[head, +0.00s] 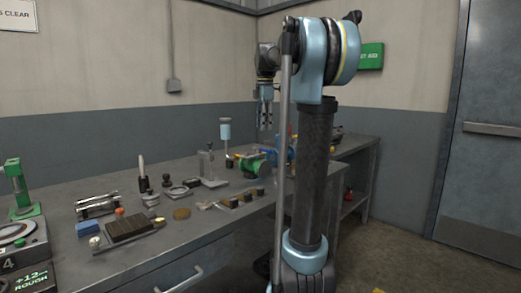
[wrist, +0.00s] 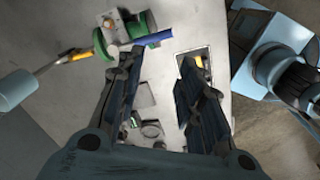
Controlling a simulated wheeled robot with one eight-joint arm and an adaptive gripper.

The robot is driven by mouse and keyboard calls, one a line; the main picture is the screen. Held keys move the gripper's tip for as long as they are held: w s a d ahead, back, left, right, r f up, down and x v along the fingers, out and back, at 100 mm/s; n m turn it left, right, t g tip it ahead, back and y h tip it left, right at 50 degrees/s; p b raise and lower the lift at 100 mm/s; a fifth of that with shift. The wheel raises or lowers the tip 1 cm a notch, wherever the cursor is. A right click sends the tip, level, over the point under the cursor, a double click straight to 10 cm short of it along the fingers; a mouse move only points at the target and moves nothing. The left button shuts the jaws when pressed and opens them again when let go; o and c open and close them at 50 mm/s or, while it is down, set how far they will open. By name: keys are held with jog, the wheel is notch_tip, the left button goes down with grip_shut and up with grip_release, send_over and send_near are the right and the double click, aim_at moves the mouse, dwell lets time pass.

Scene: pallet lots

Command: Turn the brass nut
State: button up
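I cannot pick out the brass nut with certainty in either view. A small yellowish-green piece (wrist: 135,120) shows between my fingers in the wrist view, partly hidden and too small to name. A flat, round brass-coloured disc (head: 181,214) lies on the bench in the head view. My gripper (wrist: 160,62) has its two dark fingers spread apart, with nothing held between them. In the head view my gripper (head: 265,118) hangs pointing down, raised above the far part of the bench.
The grey bench (head: 150,188) carries several tools and small parts. A green fixture (wrist: 112,35) with a blue bar stands near my left finger in the wrist view. A light-blue cylinder (head: 225,130) stands on a thin stem. A first-aid box (head: 370,57) hangs on the wall.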

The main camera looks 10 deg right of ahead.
jog(key=w+r+n, duration=0.5)
jog(key=w+n, duration=0.1)
jog(key=w, duration=0.5)
jog(key=shift+g, duration=0.3)
notch_tip(320, 180, down, 18)
jog(key=shift+s+r, duration=0.15)
jog(key=shift+c, duration=0.5)
grip_shut()
